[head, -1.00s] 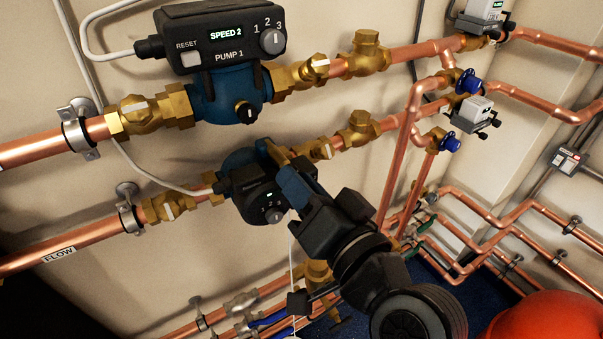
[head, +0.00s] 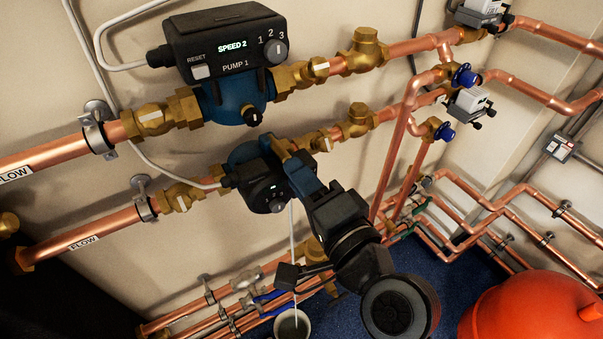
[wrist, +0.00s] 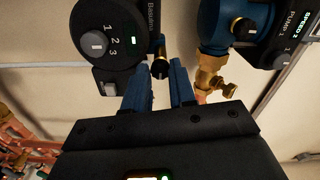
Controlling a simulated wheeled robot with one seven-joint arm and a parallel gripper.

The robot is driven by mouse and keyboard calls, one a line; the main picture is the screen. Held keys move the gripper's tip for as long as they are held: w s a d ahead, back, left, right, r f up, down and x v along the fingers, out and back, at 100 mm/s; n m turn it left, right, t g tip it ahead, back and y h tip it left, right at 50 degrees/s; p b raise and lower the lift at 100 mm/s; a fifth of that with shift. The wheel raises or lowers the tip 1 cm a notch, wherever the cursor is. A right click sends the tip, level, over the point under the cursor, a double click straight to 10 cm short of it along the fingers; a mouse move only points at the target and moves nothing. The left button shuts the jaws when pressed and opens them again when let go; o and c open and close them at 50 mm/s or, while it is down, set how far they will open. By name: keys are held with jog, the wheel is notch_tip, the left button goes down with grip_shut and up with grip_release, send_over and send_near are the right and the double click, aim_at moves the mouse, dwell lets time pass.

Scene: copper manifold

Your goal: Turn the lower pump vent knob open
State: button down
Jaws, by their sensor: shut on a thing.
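The lower pump (head: 250,155) has a blue body and a dark control head (head: 264,192) with a lit display. In the wrist view its round control face (wrist: 112,30) shows 1, 2, 3 and a grey dial. The vent knob (wrist: 160,67), black with a brass collar, sits between my blue fingers at their tips. My gripper (head: 286,160) reaches to the lower pump from the right and is shut on the vent knob; it also shows in the wrist view (wrist: 159,70). In the head view my fingers hide the knob, and I cannot tell its turn.
Pump 1 (head: 222,48) stands just above, with its own vent knob (head: 253,117). Copper pipes with brass valves (head: 358,118) run along the wall beside my gripper. A red vessel (head: 535,310) stands at the lower right. A bucket (head: 292,326) is below on the blue floor.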

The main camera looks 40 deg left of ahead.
jog(key=shift+w, duration=0.1)
dwell(0.3)
jog(key=c, duration=0.9)
grip_release()
jog(key=shift+b+v, duration=0.95)
jog(key=shift+v, duration=2.95)
